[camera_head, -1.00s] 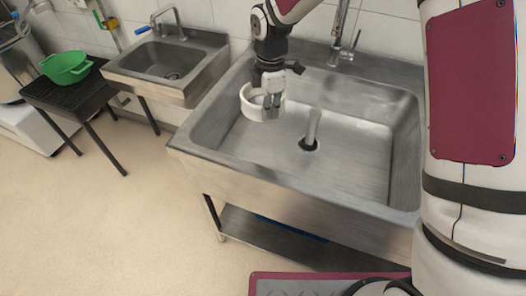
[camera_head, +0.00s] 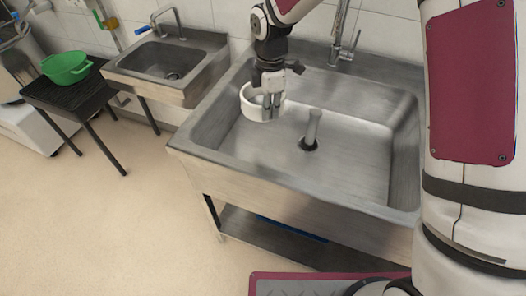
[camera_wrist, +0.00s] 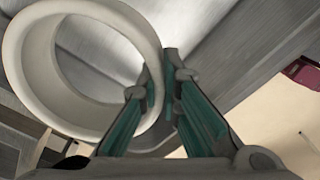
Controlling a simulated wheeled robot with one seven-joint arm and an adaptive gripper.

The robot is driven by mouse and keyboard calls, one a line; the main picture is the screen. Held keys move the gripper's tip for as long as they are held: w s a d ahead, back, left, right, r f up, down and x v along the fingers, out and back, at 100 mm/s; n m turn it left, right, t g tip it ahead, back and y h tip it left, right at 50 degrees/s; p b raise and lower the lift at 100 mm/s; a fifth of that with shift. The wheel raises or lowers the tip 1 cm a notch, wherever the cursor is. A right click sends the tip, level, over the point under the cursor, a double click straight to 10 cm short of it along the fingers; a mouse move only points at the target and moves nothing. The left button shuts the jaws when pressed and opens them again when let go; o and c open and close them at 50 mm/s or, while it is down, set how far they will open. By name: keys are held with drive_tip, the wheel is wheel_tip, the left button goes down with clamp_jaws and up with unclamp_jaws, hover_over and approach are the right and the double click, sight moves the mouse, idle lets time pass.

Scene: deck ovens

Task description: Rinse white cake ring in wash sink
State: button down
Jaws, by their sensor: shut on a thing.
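The white cake ring (camera_head: 256,106) is held by my gripper (camera_head: 271,108) over the left part of the large wash sink (camera_head: 350,165). In the wrist view my gripper (camera_wrist: 165,85) is shut on the wall of the ring (camera_wrist: 30,65), one finger inside and one outside. The ring's opening shows toward the wrist camera. The ring appears to be above the sink floor, but its exact height is unclear. A grey upright standpipe (camera_head: 312,128) rises from the drain to the right of the ring.
A tall faucet (camera_head: 342,50) stands at the back of the wash sink. A smaller sink (camera_head: 165,62) is to the left. A black stand (camera_head: 75,95) carries a green colander (camera_head: 66,67). The right half of the wash sink is clear.

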drive_tip(key=shift+r+p, duration=0.55)
drive_tip(key=shift+r, duration=1.45)
